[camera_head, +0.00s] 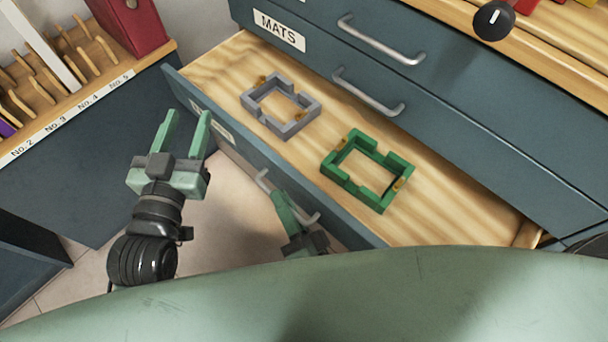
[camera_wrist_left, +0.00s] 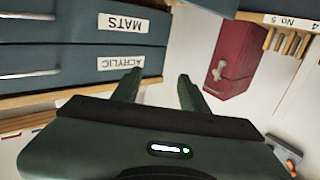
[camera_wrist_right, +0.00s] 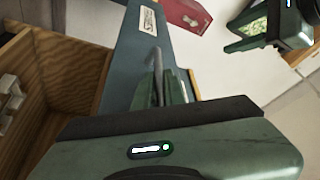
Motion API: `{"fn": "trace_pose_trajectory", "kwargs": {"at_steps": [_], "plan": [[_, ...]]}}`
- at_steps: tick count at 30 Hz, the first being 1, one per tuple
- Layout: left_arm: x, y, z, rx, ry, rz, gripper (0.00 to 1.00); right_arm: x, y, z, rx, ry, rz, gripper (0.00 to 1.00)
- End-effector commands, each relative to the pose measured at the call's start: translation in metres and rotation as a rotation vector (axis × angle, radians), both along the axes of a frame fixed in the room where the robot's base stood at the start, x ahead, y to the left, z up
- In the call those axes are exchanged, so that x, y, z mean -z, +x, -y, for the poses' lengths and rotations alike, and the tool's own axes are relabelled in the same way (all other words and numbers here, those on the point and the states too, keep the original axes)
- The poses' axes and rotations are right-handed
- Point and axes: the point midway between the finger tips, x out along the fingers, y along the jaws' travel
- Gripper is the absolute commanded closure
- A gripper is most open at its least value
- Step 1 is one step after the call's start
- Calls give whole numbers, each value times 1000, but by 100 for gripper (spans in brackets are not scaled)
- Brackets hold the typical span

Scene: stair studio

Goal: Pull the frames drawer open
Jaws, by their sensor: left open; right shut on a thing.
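The frames drawer (camera_head: 235,65) stands open in the head view, its blue-grey front pulled away from the cabinet. A grey square frame (camera_head: 256,96) and a green square frame (camera_head: 334,173) lie on its wooden bottom. My right gripper (camera_head: 280,197) is shut on the drawer's metal handle (camera_head: 304,217); the right wrist view also shows the handle (camera_wrist_right: 157,62) between the fingers. The label on the drawer front is too oblique to read. My left gripper (camera_head: 188,114) is open and empty, left of the drawer front and apart from it.
Closed drawers, one labelled MATS (camera_head: 279,30), are above the open drawer. A wooden slotted rack (camera_head: 70,105) with numbered places and a red box file (camera_head: 130,30) stand at the left. Bare floor (camera_head: 225,225) lies in front of the drawer.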

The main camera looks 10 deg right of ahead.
Motion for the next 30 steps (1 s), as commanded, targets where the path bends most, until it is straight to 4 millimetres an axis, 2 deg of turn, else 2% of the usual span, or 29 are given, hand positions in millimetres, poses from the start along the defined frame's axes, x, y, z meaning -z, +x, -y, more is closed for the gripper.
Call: {"fn": "trace_pose_trajectory", "kwargs": {"at_steps": [6, 12, 18, 29, 30], "plan": [[22, -4, -4, -7, 29, -115, 56, 1, -28, -36, 0, 1, -5, 100], [31, -6, -6, -10, 40, -157, 56, 1, -43, -54, 0, 0, -3, 100], [34, -7, -7, -12, 44, -173, 56, 2, -49, -61, 0, -1, -3, 100], [35, -7, -7, -13, 45, -174, 56, 2, -49, -62, 0, -1, -3, 100], [34, -7, -7, -13, 45, -174, 56, 2, -49, -62, 0, -1, -3, 81]]}}
